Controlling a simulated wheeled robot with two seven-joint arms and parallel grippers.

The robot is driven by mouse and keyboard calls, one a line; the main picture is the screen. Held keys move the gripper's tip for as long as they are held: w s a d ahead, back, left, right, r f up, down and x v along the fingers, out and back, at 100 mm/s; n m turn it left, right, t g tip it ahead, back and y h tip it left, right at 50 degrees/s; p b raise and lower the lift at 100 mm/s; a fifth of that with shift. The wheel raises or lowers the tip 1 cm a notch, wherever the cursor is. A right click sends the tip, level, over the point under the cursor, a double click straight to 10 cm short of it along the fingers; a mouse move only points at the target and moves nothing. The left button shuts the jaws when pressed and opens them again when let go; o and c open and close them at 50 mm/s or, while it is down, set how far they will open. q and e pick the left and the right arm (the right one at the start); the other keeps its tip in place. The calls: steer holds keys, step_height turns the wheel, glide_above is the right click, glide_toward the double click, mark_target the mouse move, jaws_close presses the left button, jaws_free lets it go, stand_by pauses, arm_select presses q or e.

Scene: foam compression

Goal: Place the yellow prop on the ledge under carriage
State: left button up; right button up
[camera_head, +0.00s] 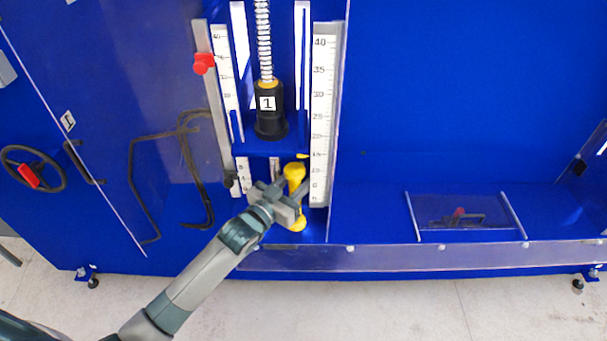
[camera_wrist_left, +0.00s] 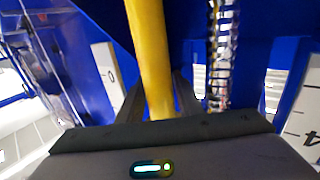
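The yellow prop (camera_head: 294,171) is upright, with a rounded top and a wider foot; its shaft (camera_wrist_left: 150,60) rises between the dark fingers in the left wrist view. My left gripper (camera_head: 292,195) is shut on the middle of the shaft. The blue carriage (camera_head: 283,146), with a black cylinder (camera_head: 269,112) marked 1 above it, is just above and behind the prop's top. The prop's foot is over the blue ledge (camera_head: 318,229) at the right of the column; I cannot tell whether it touches. My right gripper is out of view.
White rulers (camera_head: 322,110) stand beside the column, and a threaded spindle (camera_head: 263,45) runs above the cylinder. A clear guard strip (camera_head: 390,256) runs along the front edge. A handwheel (camera_head: 33,169) is at left.

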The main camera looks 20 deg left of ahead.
arm_select(q)
steer(key=shift+r, duration=0.15)
steer(key=shift+s+a, duration=0.25)
steer(key=shift+s, duration=0.3)
steer(key=b+v, duration=0.2)
steer(key=v, duration=0.7)
steer(key=shift+b, duration=0.35)
steer(key=shift+v, duration=0.95)
